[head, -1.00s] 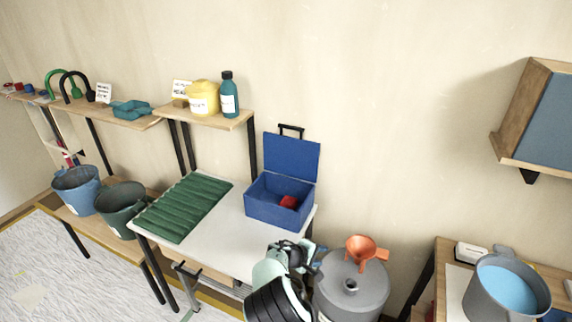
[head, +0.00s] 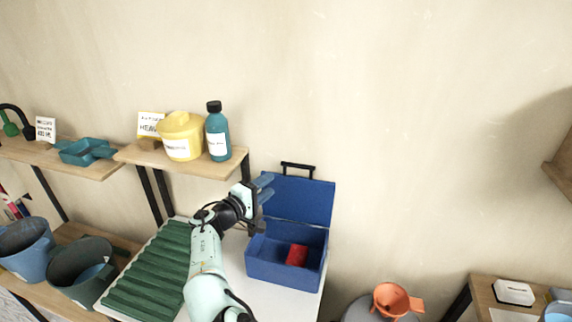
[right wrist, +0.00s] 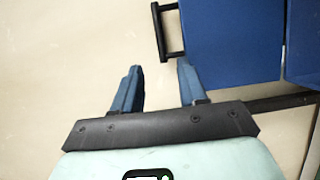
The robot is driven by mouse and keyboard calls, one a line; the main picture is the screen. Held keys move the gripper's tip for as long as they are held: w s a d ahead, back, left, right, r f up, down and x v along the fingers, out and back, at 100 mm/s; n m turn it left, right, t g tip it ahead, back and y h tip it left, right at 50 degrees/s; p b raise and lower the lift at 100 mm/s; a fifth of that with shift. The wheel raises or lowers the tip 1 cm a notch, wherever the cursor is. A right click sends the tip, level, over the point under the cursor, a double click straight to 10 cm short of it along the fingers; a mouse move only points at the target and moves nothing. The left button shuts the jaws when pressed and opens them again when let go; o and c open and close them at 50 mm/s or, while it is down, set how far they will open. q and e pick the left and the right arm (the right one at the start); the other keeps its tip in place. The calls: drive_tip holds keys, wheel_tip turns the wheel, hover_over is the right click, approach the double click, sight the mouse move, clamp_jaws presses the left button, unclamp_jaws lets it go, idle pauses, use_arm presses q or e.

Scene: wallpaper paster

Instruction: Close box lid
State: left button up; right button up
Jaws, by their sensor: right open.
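A blue box (head: 285,270) stands on the white table with a red object (head: 297,255) inside. Its blue lid (head: 305,200) stands open, upright against the wall side, with a black handle (head: 298,167) on its top edge. My right gripper (head: 265,188) is at the left edge of the lid, with its fingers pointing up and right. In the right wrist view, the gripper (right wrist: 160,88) is open and empty, and the lid (right wrist: 230,40) and the handle (right wrist: 168,30) lie beyond the right finger. My left gripper is not in view.
A green ridged tray (head: 155,270) lies left of the box on the white table (head: 240,292). A shelf (head: 195,163) with a yellow tub (head: 182,137) and a teal bottle (head: 218,135) is left of the lid. The wall is bare above the lid.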

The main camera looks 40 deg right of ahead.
sight(296, 166)
drive_tip(key=p+x, duration=0.1)
drive_tip(key=x, duration=0.2)
drive_tip(key=p+x, duration=0.1)
drive_tip(key=x, duration=0.3)
drive_tip(key=p+x, duration=0.1)
drive_tip(key=x, duration=0.3)
drive_tip(key=shift+s+r, duration=0.1)
drive_tip(key=shift+r, duration=0.15)
use_arm(q)
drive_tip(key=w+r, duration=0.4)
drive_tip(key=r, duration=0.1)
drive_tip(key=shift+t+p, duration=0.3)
drive_tip(key=shift+p, duration=0.05)
use_arm(e)
drive_tip(key=shift+d+f, duration=0.25)
drive_tip(key=shift+d, duration=0.6)
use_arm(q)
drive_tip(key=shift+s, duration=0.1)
use_arm(e)
clamp_jaws()
